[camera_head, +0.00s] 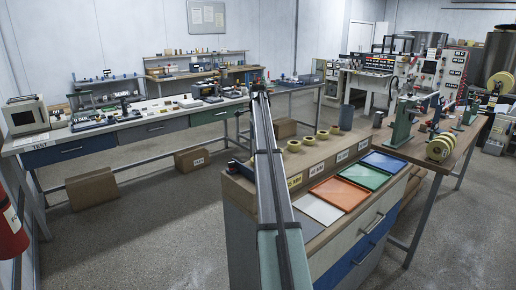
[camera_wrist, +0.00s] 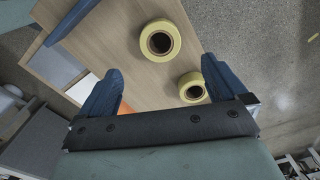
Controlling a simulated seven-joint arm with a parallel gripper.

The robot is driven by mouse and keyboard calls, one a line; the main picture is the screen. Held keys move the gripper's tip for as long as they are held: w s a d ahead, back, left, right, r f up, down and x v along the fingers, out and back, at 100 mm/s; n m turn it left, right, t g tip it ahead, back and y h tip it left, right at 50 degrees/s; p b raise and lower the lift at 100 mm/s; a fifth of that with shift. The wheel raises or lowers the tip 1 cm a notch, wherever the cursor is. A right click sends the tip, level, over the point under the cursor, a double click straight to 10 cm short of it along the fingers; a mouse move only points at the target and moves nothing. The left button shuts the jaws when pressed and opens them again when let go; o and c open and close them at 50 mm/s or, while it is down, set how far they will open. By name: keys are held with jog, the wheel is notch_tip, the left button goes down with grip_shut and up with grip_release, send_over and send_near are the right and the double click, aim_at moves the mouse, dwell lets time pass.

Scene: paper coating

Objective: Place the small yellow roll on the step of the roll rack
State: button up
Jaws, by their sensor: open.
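Several small yellow rolls stand in a row on the wooden top of a cabinet in the head view, the nearest roll (camera_head: 293,146) just right of my arm. In the wrist view, two yellow rolls with dark cores show, one upper roll (camera_wrist: 160,25) and one lower roll (camera_wrist: 190,77). My gripper (camera_wrist: 161,66) is open and empty, its blue fingers spread wide with the rolls in view beyond them.
White (camera_head: 318,209), orange (camera_head: 341,193), green (camera_head: 364,175) and blue (camera_head: 384,162) trays lie along the cabinet top, with labels between them and the rolls. A dark cylinder (camera_head: 346,117) stands behind. A long workbench (camera_head: 150,105) is at left, with open floor between.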

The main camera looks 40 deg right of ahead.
jog(key=shift+r, duration=0.9)
